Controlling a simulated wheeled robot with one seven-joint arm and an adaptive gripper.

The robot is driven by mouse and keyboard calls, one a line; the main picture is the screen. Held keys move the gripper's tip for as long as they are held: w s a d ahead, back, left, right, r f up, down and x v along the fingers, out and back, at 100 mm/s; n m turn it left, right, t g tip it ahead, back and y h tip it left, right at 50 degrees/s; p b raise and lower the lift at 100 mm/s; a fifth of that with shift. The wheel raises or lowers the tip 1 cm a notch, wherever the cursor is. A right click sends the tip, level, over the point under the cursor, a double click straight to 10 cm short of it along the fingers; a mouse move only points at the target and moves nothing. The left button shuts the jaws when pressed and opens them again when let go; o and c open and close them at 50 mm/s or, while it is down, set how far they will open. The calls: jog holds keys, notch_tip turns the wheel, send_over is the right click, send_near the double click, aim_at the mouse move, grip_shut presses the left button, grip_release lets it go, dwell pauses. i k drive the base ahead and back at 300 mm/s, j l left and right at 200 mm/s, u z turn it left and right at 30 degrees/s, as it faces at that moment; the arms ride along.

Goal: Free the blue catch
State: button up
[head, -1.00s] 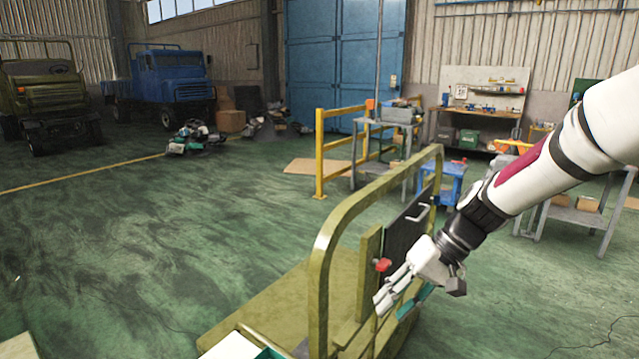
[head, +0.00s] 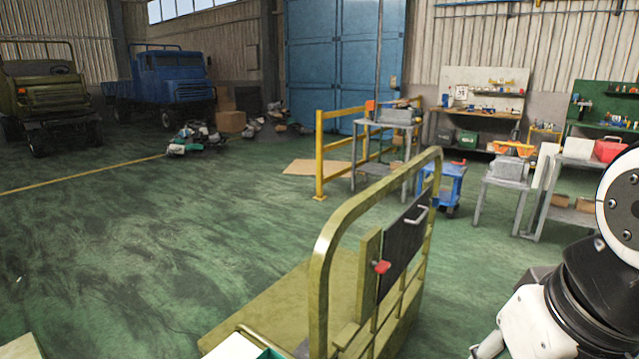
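An olive tubular frame (head: 322,262) stands upright on a flat olive deck in the lower middle of the head view. A dark panel (head: 404,243) with a light handle (head: 417,215) is mounted on it. A small red catch (head: 382,267) sits at the panel's left edge, beside an olive post. I see no blue catch on the frame. My gripper (head: 488,346) is at the bottom right, apart from the frame and to the right of the red catch. Its fingers are mostly cut off by the picture's lower edge, so its opening does not show.
A blue cart (head: 447,190) stands behind the frame. A yellow rail (head: 319,160) and grey stands (head: 505,185) are further back. A blue truck (head: 170,85) and an olive truck (head: 50,97) are at the far left. The green floor on the left is mostly clear.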

aim_at(435, 201)
jog(key=z, duration=0.2)
jog(key=i+l+u, duration=0.2)
jog(key=i+l, duration=1.3)
jog(key=l, duration=0.15)
